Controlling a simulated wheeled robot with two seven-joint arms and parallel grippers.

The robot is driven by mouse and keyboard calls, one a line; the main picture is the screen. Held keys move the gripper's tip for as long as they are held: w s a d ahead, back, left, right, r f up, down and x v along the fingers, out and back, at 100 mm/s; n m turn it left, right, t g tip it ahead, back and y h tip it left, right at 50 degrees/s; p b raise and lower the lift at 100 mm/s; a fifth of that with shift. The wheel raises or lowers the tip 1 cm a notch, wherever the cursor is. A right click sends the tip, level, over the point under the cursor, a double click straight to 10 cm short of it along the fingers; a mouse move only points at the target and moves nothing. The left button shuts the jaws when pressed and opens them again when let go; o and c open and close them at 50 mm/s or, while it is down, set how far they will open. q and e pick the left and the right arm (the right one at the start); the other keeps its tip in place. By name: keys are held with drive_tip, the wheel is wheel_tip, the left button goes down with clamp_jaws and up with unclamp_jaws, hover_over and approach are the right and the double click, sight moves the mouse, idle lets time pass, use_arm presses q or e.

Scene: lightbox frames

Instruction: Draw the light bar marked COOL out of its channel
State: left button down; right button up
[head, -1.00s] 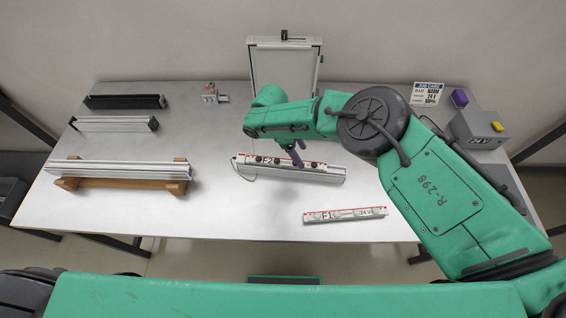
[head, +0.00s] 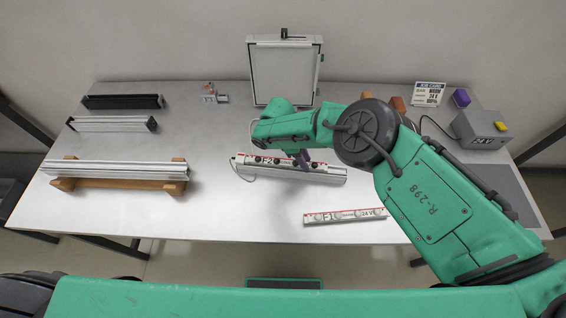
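A fixture (head: 262,170) lies in the middle of the table: a silver channel with a white, red-edged bar marked F2 (head: 267,160) along its top and dark round spots on it. A thin cable loops at its left end. A loose white bar marked F1 and 24 V (head: 346,215) lies in front, to the right. I can read no COOL marking on either. My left gripper is out of view.
A framed panel (head: 285,72) stands at the back. A 24 V box (head: 478,128) and job card (head: 428,93) are at right. The front left is clear.

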sight(327, 167)
clamp_jaws()
drive_tip(key=shift+s+d+r+p, duration=0.1)
drive_tip(key=shift+d+p, duration=0.75)
drive_tip(key=shift+d, duration=0.1)
drive_tip(key=shift+s+d, duration=0.2)
drive_tip(key=shift+d, duration=1.85)
drive_tip(key=shift+r, duration=1.95)
